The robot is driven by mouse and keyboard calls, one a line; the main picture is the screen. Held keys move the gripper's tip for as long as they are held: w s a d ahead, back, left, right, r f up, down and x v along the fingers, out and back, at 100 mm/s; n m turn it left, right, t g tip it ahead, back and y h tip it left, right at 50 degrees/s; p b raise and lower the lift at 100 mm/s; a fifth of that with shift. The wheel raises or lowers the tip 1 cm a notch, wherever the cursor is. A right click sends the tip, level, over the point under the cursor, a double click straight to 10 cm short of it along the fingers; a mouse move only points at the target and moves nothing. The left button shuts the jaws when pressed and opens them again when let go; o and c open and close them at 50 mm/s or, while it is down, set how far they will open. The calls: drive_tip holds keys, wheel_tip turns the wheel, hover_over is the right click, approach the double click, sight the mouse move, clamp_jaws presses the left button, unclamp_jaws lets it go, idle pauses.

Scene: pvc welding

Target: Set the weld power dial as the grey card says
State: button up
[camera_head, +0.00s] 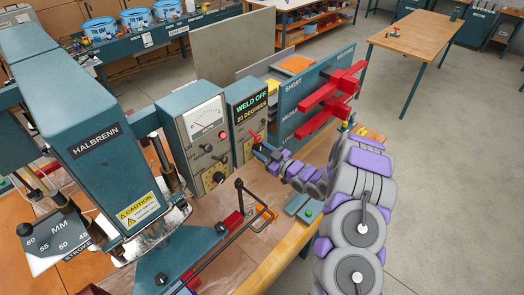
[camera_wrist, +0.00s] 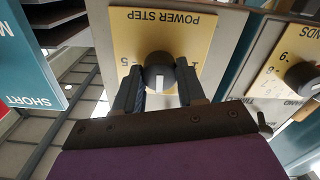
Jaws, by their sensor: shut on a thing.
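The weld power dial (camera_wrist: 158,72) is a black knob with a white mark on a yellow plate labelled POWER STEP, which shows upside down in the wrist view. Its white mark points toward the bottom of that picture. A 5 shows left of the knob and a 1 right of it; the other numerals are hidden. My gripper (camera_wrist: 159,88) has one finger on each side of the knob and is shut on it. In the head view my gripper (camera_head: 262,150) is at the front of the control box (camera_head: 242,95), hiding the dial. I cannot make out a grey card.
A second dial (camera_wrist: 302,78) is to the right in the wrist view. A meter box (camera_head: 205,123) stands left of the control box. A teal rack (camera_head: 290,103) with red clamps (camera_head: 330,100) stands close on the right.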

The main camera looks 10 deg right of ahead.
drive_tip(key=shift+m, duration=0.4)
drive_tip(key=o, duration=1.1)
drive_tip(key=shift+c, duration=0.2)
drive_tip(key=v, duration=1.7)
drive_tip(key=shift+d+b, duration=0.25)
drive_tip(key=shift+b, duration=0.15)
drive_tip(key=shift+s, duration=0.1)
